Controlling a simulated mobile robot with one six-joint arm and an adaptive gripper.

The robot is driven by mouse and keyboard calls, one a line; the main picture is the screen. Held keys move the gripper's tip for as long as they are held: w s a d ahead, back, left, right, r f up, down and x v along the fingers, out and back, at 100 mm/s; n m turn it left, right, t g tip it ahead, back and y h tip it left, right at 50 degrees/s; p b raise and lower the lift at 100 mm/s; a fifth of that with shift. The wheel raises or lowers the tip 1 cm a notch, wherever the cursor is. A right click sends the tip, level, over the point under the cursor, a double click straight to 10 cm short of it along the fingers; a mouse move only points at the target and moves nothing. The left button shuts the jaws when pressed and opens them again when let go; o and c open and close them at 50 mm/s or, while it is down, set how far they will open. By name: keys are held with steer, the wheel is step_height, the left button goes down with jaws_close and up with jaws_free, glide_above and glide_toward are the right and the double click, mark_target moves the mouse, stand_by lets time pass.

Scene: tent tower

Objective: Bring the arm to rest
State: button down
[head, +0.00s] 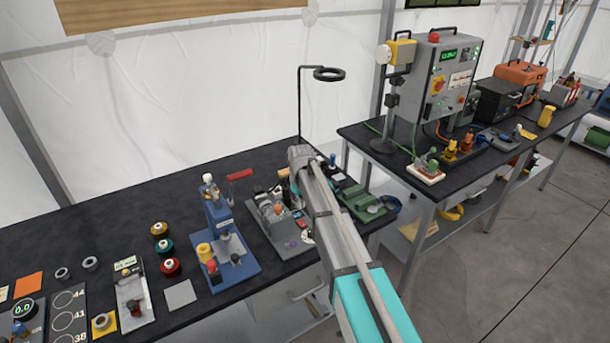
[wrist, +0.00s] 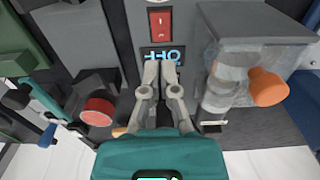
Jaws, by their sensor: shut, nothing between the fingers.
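My gripper (wrist: 160,68) shows in the wrist view with its two grey fingers together and nothing between them. The fingertips lie in front of a dark panel with a red rocker switch (wrist: 160,22) and a small blue-lit display (wrist: 162,56). I cannot tell how far the tips are from the panel. In the head view my arm reaches up from the bottom right over the right end of the near bench, and it hides the gripper there.
In the wrist view an orange knob (wrist: 268,88) and a red round cap (wrist: 97,111) flank the fingers. In the head view a blue press (head: 228,245), a ring lamp (head: 329,74) and a grey control box (head: 448,75) stand near my arm. Floor at right (head: 530,260) is clear.

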steer(key=s+d+m, duration=0.6)
steer(key=s+d, duration=1.6)
steer(key=s, duration=0.3)
steer(key=shift+s+m, duration=0.25)
steer(key=shift+m, duration=0.15)
